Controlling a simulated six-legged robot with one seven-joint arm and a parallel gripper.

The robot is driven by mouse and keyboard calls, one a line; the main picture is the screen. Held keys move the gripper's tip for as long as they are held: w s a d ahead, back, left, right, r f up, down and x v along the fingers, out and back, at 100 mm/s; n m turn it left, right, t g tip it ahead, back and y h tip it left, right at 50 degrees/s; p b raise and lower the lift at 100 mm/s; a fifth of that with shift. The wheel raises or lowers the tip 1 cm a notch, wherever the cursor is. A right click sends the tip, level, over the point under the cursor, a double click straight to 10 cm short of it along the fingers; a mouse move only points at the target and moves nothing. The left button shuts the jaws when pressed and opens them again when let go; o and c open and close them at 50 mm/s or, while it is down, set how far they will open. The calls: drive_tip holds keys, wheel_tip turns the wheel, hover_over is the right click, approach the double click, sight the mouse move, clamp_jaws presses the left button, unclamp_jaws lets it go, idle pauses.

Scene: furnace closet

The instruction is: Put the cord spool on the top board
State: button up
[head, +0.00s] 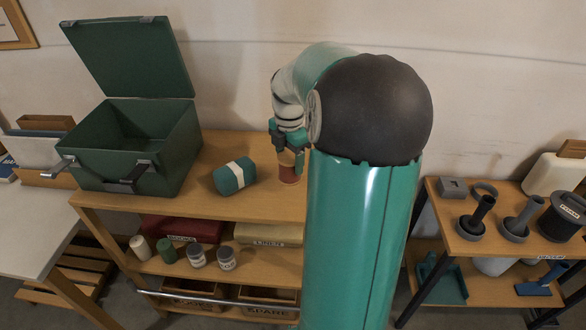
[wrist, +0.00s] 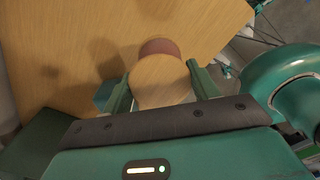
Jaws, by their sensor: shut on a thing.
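My gripper (head: 289,146) points down over the top board (head: 205,203) of the wooden shelf unit, beside my large arm link. It is shut on a small reddish cylinder (head: 289,172), which I take for the cord spool. In the wrist view the spool shows a pale round wooden top (wrist: 161,82) between the two fingers, with a reddish part (wrist: 158,46) beyond it. The spool looks upright. It is over the top board, close to its surface; I cannot tell whether it touches. My arm link hides the board's right part.
A green roll with a white band (head: 235,176) lies left of the spool. An open green box (head: 136,150) stands at the left end. Cylinders and jars (head: 197,256) stand on the lower board. A right-hand table holds a black reel (head: 562,216) and tools.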

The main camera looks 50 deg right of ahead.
sight(293, 169)
drive_tip(key=shift+d+f, duration=0.45)
drive_tip(key=shift+f, duration=0.1)
drive_tip(key=shift+d+f, duration=0.2)
drive_tip(key=shift+f, duration=0.7)
drive_tip(key=shift+d+f, duration=0.15)
drive_tip(key=shift+f, duration=0.75)
drive_tip(key=shift+f, duration=0.2)
drive_tip(key=o, duration=1.1)
